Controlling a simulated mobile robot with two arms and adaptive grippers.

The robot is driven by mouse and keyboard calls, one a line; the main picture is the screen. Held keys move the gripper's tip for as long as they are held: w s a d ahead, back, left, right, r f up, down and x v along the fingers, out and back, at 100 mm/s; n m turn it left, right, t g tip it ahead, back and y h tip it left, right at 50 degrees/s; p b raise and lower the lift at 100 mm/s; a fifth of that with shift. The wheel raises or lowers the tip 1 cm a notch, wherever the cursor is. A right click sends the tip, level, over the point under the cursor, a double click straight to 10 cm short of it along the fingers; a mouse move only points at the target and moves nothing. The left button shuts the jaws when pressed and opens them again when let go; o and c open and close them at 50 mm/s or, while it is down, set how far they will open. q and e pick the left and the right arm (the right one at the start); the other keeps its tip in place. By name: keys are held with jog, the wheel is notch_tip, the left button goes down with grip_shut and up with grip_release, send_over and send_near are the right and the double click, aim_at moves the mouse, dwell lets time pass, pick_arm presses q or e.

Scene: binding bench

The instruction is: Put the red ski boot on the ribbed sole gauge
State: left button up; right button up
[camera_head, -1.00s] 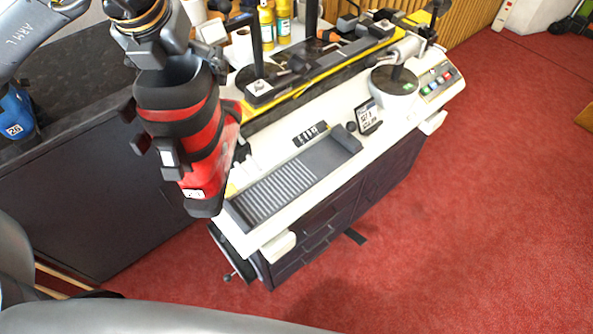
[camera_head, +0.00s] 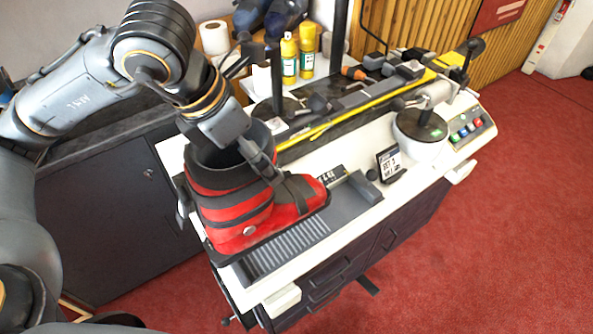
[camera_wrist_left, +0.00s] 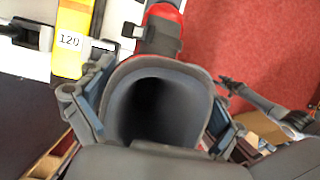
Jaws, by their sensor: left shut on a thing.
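The red ski boot (camera_head: 245,212) with black straps is upright in the head view, its toe pointing right. My left gripper (camera_head: 236,142) is shut on its cuff. In the left wrist view the boot's open collar (camera_wrist_left: 160,105) lies between the fingers. The ribbed sole gauge (camera_head: 292,246), a dark grey plate with ridges and a raised block at its far end, lies on the white bench. The boot covers its back edge in the picture; I cannot tell if its sole touches it. My right gripper (camera_wrist_left: 229,87) shows small at the right of the left wrist view, its fingers unclear.
The white bench (camera_head: 345,217) carries a small sign (camera_head: 389,163) and a round pedestal (camera_head: 420,132) right of the gauge. A yellow-edged rail (camera_head: 345,118) with clamps runs behind. Yellow bottles (camera_head: 289,58) stand at the back. Red floor lies in front.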

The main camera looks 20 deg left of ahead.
pick_arm(q)
jog(key=p, duration=0.2)
send_over(302, 182)
jog(key=s+a, duration=0.1)
notch_tip(302, 182, down, 6)
jog(key=shift+s+a+f, duration=0.1)
jog(key=shift+s+f, duration=0.05)
jog(key=shift+f, duration=0.05)
jog(key=f, duration=0.1)
jog(key=f+p, duration=0.1)
jog(key=shift+w+f, duration=0.2)
jog(key=shift+f, duration=0.15)
jog(key=shift+f+p, duration=0.3)
jog(key=shift+f, duration=0.2)
jog(key=shift+f, duration=0.15)
jog(key=o, duration=1.2)
jog(key=shift+f, duration=0.1)
jog(key=shift+s, duration=0.1)
